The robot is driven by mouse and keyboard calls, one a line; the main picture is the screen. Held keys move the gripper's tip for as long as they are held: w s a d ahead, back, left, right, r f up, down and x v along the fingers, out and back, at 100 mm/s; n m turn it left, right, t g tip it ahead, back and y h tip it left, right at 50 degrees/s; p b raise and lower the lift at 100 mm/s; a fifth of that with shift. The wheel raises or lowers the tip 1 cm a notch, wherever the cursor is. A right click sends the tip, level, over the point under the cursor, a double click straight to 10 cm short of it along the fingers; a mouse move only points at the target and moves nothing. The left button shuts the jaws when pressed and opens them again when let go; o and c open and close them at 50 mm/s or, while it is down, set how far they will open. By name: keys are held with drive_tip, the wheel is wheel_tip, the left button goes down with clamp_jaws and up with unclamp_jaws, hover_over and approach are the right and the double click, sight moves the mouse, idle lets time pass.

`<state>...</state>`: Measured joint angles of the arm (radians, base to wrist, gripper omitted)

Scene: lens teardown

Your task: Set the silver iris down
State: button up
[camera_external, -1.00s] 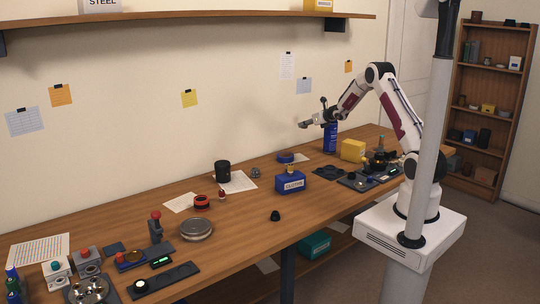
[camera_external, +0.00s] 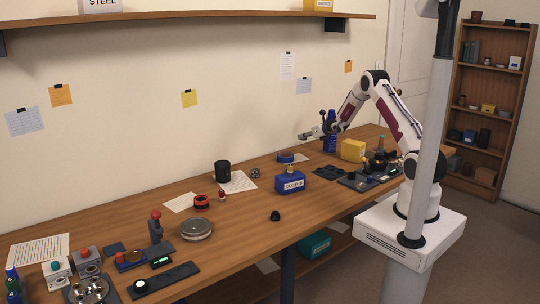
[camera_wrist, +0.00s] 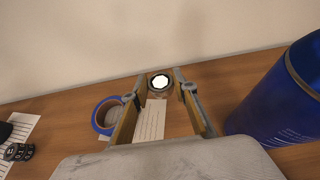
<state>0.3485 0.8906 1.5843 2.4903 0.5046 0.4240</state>
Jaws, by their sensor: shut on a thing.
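The silver iris (camera_wrist: 160,92) is a small round ring with a bright white centre, seen in the wrist view between the tips of my gripper (camera_wrist: 158,86). My gripper is shut on it and holds it above the bench. In the external view my gripper (camera_external: 305,136) hangs over the back of the bench near the wall; the iris is too small to make out clearly there.
A tall blue can (camera_wrist: 285,95) stands close on the right in the wrist view. A blue tape roll (camera_wrist: 103,122) and white paper (camera_wrist: 150,122) lie below the gripper. A blue box (camera_external: 290,182) and yellow box (camera_external: 353,150) stand on the bench (camera_external: 250,225).

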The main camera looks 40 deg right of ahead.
hover_over(305, 155)
drive_tip(key=shift+w+f, duration=0.15)
drive_tip(key=shift+f, duration=2.1)
drive_tip(key=shift+f, duration=1.85)
drive_tip(key=shift+f, duration=0.1)
drive_tip(key=o, duration=1.2)
drive_tip(key=shift+v, duration=6.1)
drive_tip(key=shift+w, duration=0.1)
